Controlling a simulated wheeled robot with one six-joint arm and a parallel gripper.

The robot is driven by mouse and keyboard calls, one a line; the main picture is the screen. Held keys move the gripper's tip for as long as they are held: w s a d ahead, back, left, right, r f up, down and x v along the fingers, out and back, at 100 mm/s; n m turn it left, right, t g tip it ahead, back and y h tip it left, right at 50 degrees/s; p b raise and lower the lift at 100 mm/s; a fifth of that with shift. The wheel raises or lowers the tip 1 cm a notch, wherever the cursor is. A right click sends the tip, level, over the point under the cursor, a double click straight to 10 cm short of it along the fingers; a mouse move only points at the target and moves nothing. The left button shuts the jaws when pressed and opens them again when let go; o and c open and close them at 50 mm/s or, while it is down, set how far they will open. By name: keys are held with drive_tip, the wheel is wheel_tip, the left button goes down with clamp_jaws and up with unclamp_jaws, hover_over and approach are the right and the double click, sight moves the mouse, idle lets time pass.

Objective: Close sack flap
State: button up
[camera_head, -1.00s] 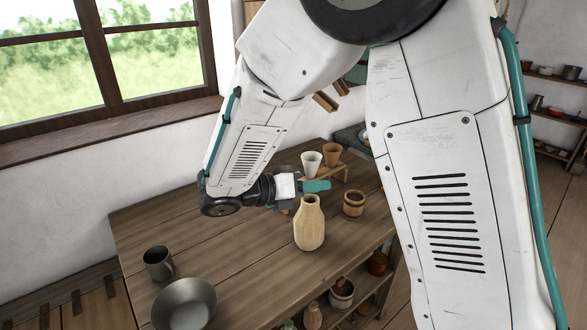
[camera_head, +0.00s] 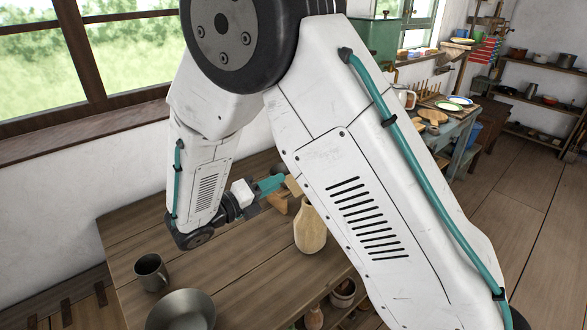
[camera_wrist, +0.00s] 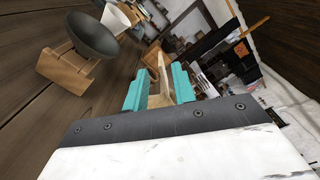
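No sack or flap can be made out in either view. My gripper (camera_head: 270,184), with teal fingers, is over the far part of the wooden table (camera_head: 235,262), left of and behind the tan vase (camera_head: 310,230). In the wrist view my gripper's two fingers (camera_wrist: 159,88) stand apart. A tan, wood-coloured piece (camera_wrist: 158,98) shows in the gap between them. I cannot tell whether they press on it or it lies beyond them. My arm hides much of the table's right side.
A grey mug (camera_head: 151,272) and a metal bowl (camera_head: 182,311) stand at the table's front left. In the wrist view a dark bowl (camera_wrist: 92,38) sits on a wooden stand (camera_wrist: 68,70), near a white cup (camera_wrist: 114,18). The table's middle left is bare.

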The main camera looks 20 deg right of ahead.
sight(297, 183)
drive_tip(key=x, duration=0.8)
clamp_jaws()
